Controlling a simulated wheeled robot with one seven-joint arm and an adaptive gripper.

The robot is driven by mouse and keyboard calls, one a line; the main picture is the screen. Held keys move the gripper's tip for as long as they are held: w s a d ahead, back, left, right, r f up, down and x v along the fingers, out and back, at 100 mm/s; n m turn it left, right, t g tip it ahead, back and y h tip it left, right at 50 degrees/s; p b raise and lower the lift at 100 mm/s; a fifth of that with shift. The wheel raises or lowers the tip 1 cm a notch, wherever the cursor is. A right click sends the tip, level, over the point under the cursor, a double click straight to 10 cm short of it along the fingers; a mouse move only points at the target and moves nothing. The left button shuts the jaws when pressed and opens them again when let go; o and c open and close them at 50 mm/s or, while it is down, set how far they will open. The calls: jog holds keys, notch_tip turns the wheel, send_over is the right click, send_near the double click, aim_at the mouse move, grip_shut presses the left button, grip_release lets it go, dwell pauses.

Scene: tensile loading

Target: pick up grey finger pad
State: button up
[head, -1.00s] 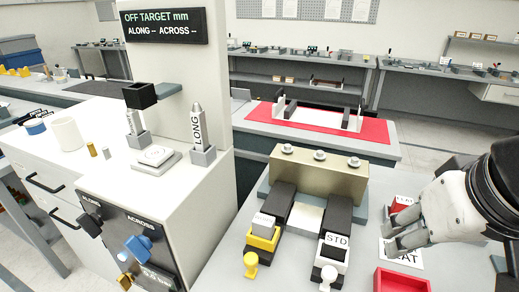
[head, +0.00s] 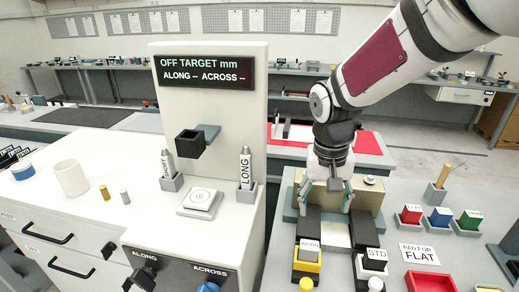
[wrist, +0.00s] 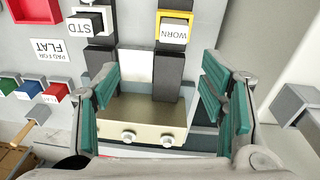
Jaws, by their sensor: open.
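I cannot tell for certain which piece is the grey finger pad. A grey-white block labelled WORN (head: 309,247) sits in a yellow-rimmed holder at the front of a dark rail. It also shows in the wrist view (wrist: 174,31). My gripper (head: 335,200) is open and empty, pointing down over the rear of the two rails, behind both blocks. In the wrist view its teal-padded fingers (wrist: 162,95) stand wide on either side.
A tan block with knobs (wrist: 140,120) stands across the rear of the rails, close to my fingers. Red, blue and green pieces (head: 440,217) stand in grey holders at right, beside a FLAT card (head: 418,254) and red tray (head: 430,283). A white machine stands at left.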

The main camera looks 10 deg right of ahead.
jog(key=w+f, duration=0.1)
jog(key=f, duration=0.1)
jog(key=y+p, duration=0.1)
send_near(310, 245)
jog(key=shift+m+g, duration=0.4)
jog(key=f, duration=0.2)
jog(key=w+f, duration=0.1)
jog(key=f, duration=0.2)
jog(key=shift+w+f, duration=0.2)
jog(key=shift+f, duration=0.1)
jog(key=f, duration=0.4)
jog(key=shift+s+f+p, duration=0.15)
jog(key=shift+s+p, duration=0.15)
jog(key=shift+p, duration=0.05)
jog(key=shift+f, duration=0.55)
jog(key=c, duration=1.3)
